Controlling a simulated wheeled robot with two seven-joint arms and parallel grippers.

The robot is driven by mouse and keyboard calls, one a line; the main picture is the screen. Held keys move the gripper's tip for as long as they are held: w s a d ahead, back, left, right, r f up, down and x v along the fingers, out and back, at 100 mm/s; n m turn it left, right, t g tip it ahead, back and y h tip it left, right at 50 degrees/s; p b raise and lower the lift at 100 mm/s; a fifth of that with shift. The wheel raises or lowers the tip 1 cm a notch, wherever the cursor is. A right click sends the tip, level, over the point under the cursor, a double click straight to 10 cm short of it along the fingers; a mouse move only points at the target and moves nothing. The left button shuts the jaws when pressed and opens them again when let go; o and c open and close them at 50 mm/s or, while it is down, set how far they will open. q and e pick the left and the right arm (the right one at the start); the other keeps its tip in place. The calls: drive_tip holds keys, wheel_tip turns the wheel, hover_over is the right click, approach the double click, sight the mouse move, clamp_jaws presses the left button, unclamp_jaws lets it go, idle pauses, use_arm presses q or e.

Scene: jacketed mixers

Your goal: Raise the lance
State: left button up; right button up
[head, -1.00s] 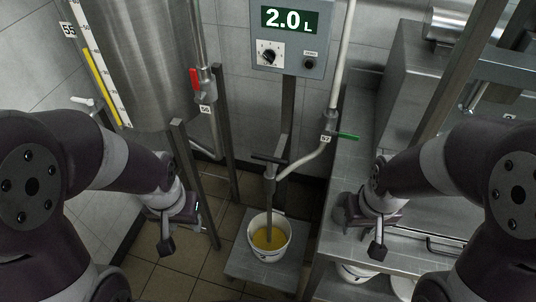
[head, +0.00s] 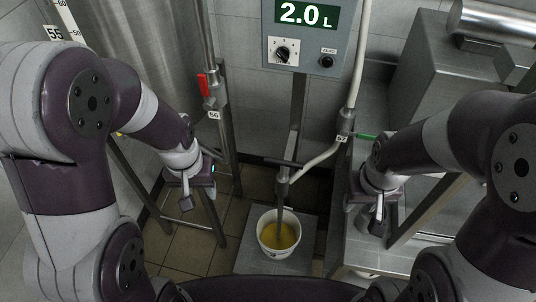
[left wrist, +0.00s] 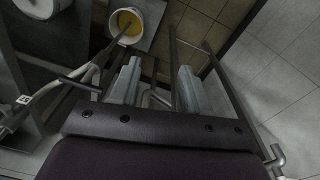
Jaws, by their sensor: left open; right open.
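The lance (head: 283,190) is a grey upright tube with a dark crossbar handle (head: 283,163) at its top. Its lower end stands inside a white bucket (head: 264,246) of yellow liquid. It also shows in the left wrist view (left wrist: 126,30), dipping into the bucket there. My left gripper (head: 187,203) hangs left of the lance, apart from it; its two fingers (left wrist: 158,88) are spread with nothing between them. My right gripper (head: 377,225) is to the right of the lance, apart from it, also open and empty.
The bucket stands on a grey platform (head: 296,262). A control box (head: 301,52) reading 2.0 L hangs above. A white pipe (head: 355,75) runs down to the lance. A steel post (head: 228,130) and a red-handled valve (head: 204,84) stand left; a steel bench (head: 372,258) stands right.

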sight(270, 159)
use_arm(q)
drive_tip(key=w+d+n+h, duration=0.2)
drive_tip(key=w+d+n, duration=0.45)
drive_tip(key=w, duration=0.35)
drive_tip(key=w+d+n+h, duration=0.2)
drive_tip(key=w+d+n, duration=0.3)
drive_tip(key=w+n, duration=0.35)
drive_tip(key=shift+t, duration=0.4)
drive_tip(key=x, duration=0.4)
drive_tip(key=a+p+x, duration=0.1)
drive_tip(key=x, duration=0.4)
drive_tip(key=a+f+x, duration=0.1)
drive_tip(key=x, duration=0.4)
drive_tip(key=shift+s+f+p, duration=0.1)
drive_tip(key=shift+s+p, duration=0.1)
drive_tip(key=shift+p, duration=0.15)
clamp_jaws()
